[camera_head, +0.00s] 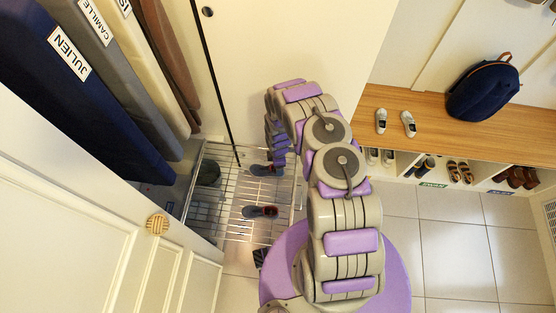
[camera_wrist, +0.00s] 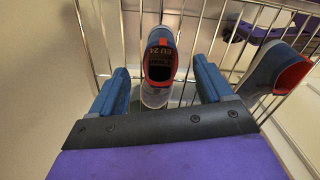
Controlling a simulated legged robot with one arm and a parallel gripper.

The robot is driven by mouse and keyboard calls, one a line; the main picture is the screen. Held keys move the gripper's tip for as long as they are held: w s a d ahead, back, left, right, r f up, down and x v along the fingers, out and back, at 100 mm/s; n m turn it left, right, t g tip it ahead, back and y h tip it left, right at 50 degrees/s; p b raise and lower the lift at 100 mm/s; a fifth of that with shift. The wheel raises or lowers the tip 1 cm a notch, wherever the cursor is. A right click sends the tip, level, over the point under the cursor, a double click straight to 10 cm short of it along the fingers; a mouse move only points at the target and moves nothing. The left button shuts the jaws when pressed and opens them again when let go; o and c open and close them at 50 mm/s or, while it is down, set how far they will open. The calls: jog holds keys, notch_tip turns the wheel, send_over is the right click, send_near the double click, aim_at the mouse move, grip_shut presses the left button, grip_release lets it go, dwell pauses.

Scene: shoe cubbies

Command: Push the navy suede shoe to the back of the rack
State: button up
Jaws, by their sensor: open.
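My gripper (camera_head: 277,148) is open over the wire rack. In the wrist view, my gripper (camera_wrist: 160,74) has its two blue fingers apart, one on each side of a navy-blue and grey shoe (camera_wrist: 160,88) with a red-edged opening and an "EU 24" insole label. I see a gap on each side; contact cannot be told. A similar navy shoe with a red lining (camera_wrist: 262,75) lies to the right, outside the fingers. In the head view, one navy shoe (camera_head: 264,170) is just below my gripper and another (camera_head: 260,211) lies nearer. Suede texture cannot be made out.
The wire rack (camera_head: 232,160) also holds a dark shoe (camera_head: 208,172) at left. An open white door (camera_head: 110,200) and hanging coats (camera_head: 100,90) flank it on the left. A wooden bench (camera_head: 440,125) with white shoes and a navy backpack (camera_head: 484,90) stands right.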

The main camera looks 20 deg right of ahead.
jog(key=shift+f+b, duration=0.6)
jog(key=shift+f, duration=2.1)
jog(key=shift+c, duration=0.4)
jog(key=shift+a, duration=0.1)
jog(key=c, duration=1)
